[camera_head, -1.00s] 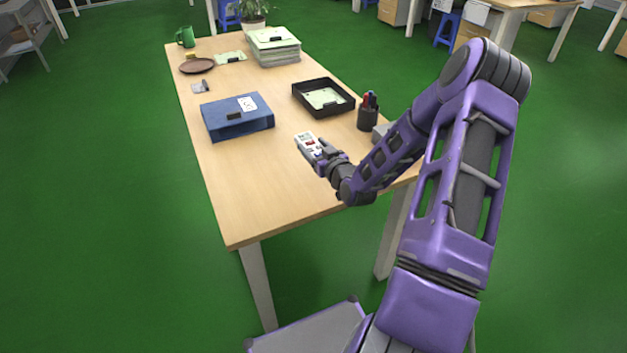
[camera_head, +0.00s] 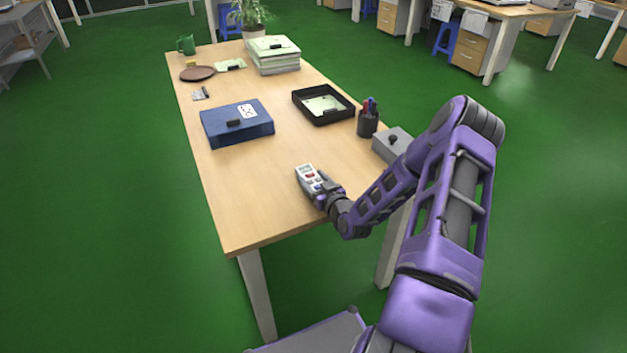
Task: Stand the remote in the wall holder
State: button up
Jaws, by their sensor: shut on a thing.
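The remote (camera_head: 306,174) is a pale grey handset with a small screen and coloured buttons, including red. My gripper (camera_head: 318,188) is shut on its near end. The remote points up and to the left in the picture, over the near right part of the wooden table (camera_head: 240,205). I cannot tell whether it touches the table top. The fingers hide its lower end. No wall holder can be made out in this view.
A blue binder (camera_head: 222,124), black tray (camera_head: 345,116), pen cup (camera_head: 368,122) and grey box with a black knob (camera_head: 384,152) stand beyond the remote. A brown plate (camera_head: 197,73) and paper stack (camera_head: 274,61) lie farther back. The table's near left part is clear.

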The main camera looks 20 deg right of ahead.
jog(key=shift+f, duration=0.2)
jog(key=o, duration=1.5)
jog(key=shift+r, duration=0.15)
jog(key=s, duration=0.5)
jog(key=s+r, duration=0.1)
jog(key=s, duration=0.5)
jog(key=s+r, duration=0.1)
jog(key=s, duration=0.5)
jog(key=shift+s+a+r, duration=0.1)
jog(key=shift+s, duration=0.05)
